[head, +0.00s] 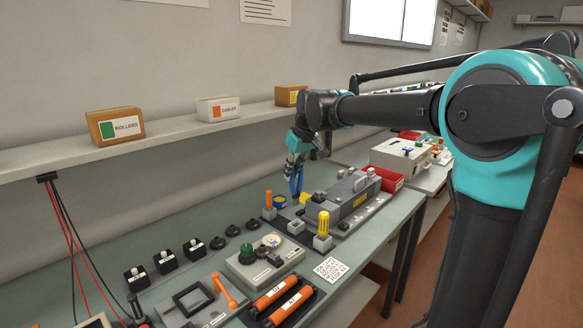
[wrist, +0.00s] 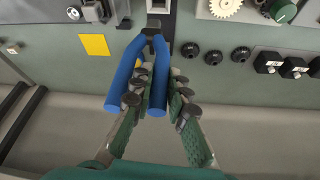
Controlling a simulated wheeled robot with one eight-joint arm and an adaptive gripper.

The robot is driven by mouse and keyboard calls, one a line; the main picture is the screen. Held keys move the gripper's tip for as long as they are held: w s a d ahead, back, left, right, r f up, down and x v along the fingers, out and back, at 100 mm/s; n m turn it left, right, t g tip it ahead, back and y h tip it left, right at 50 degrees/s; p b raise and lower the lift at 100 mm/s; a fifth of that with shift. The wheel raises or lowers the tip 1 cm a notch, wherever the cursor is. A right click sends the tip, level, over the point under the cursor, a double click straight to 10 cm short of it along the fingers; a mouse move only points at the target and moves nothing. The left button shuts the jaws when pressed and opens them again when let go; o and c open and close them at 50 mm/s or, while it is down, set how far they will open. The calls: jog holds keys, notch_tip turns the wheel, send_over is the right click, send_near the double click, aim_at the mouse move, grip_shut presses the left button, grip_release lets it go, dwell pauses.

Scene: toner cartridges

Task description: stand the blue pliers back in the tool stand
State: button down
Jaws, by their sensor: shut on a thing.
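The blue pliers (wrist: 156,62) show in the wrist view with both handles toward the camera and the dark head pointing away. My gripper (wrist: 157,84) is shut on them, one finger on each side of the right handle. In the head view my gripper (head: 294,170) holds the pliers (head: 297,187) hanging head down above the back of the bench. The tool stand appears to be a row of grey blocks: an open, empty-looking block (head: 296,227) sits between one with an orange handle (head: 268,199) and one with a yellow handle (head: 323,222). The pliers look apart from it.
A grey machine (head: 343,196) stands right beside the blocks, with a red bin (head: 390,180) behind. Black knobs (head: 232,230) and a dial panel (head: 264,258) are to the left and front.

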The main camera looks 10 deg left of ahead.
send_over(293, 198)
jog(key=shift+s+f, duration=0.2)
jog(key=shift+f, duration=4.85)
jog(key=c, duration=1.4)
grip_release()
jog(key=shift+s+r, duration=0.1)
